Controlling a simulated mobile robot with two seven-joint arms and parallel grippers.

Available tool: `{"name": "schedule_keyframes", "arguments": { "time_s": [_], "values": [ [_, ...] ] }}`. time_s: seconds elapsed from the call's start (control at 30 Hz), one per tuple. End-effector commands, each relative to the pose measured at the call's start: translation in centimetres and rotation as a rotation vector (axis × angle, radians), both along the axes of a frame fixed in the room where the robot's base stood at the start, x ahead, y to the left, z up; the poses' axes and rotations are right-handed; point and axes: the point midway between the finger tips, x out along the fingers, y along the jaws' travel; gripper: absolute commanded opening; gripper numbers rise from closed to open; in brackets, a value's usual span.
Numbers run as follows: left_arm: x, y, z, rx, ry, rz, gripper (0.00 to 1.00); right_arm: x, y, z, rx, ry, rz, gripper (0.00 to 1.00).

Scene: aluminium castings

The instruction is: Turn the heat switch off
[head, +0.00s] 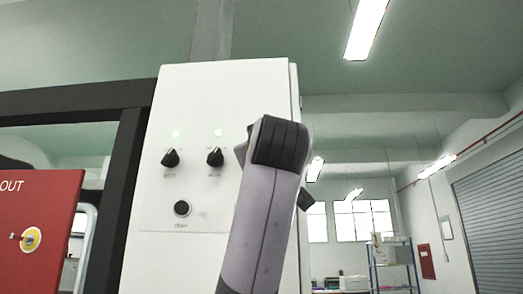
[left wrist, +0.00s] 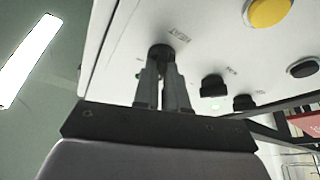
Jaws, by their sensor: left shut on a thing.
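A white control panel (head: 262,85) stands in front of me. In the head view it carries two black rotary switches, one on the left (head: 170,158) and one in the middle (head: 215,157), each under a green lamp. A green glow shows beside the fingers. In the head view my left wrist hides this switch and the fingertips. My right gripper is out of view.
A black button (head: 182,208) sits below the switches. A yellow button (left wrist: 270,11) shows in the left wrist view. A red lockout board (head: 50,215) and a dark frame (head: 122,180) stand left of the panel. A shelf rack (head: 393,262) is far right.

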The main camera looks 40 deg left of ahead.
Motion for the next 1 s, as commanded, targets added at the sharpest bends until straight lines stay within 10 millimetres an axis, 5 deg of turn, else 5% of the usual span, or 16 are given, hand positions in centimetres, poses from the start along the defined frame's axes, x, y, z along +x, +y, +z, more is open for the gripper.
{"name": "schedule_keyframes", "arguments": {
  "time_s": [0.8,0.83,0.9,1.0],
  "values": [
    [0.01,-0.07,0.03,-0.106,-0.064,-0.001,0.0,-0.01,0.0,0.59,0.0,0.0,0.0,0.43],
    [0.01,-0.07,0.03,-0.106,-0.064,-0.001,0.18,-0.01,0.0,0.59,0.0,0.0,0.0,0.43],
    [0.02,-0.06,0.04,-0.105,-0.065,0.0,0.37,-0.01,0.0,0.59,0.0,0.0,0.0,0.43],
    [0.01,-0.06,0.05,-0.105,-0.065,0.0,0.37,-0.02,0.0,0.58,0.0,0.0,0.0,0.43]
  ]
}}
